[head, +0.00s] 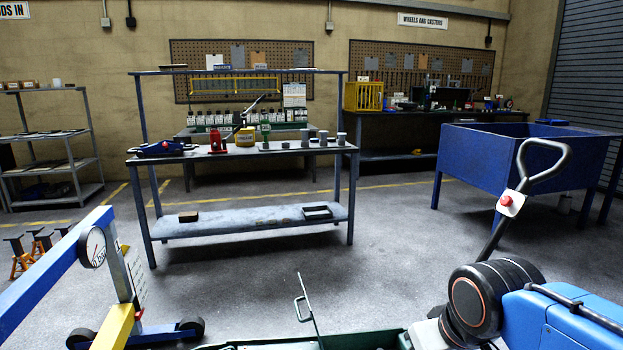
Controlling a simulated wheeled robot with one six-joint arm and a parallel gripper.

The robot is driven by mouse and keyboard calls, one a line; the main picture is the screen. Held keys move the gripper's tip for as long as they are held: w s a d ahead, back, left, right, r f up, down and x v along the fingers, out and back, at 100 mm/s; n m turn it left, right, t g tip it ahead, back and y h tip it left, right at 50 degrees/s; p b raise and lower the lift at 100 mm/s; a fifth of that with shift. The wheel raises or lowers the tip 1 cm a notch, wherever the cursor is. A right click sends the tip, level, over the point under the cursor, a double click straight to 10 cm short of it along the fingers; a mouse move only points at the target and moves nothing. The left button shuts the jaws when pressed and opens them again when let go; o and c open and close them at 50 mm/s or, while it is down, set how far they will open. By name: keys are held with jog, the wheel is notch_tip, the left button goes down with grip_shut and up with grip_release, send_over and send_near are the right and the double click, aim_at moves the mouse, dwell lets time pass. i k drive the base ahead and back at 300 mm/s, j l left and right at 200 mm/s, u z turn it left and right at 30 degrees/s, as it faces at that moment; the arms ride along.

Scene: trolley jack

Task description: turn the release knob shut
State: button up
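A low blue jack-like unit with dark ends (163,148) lies on the left end of the workbench top (190,155). It looks like the trolley jack, but it is small in the picture. A small red jack (216,142) stands to its right, with a light lever rising to the right behind it. I cannot make out a release knob on either, nor whether one is open or shut. My gripper is not in view.
A shop crane (109,285) with a blue and yellow frame stands at the left front. A green case (365,340) is at the bottom edge. A pallet-truck-like handle (545,170) rises at right before a blue tub (480,160). Grey floor (390,230) before the workbench is clear.

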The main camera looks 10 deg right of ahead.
aim_at(506, 201)
jog(key=z, duration=1.4)
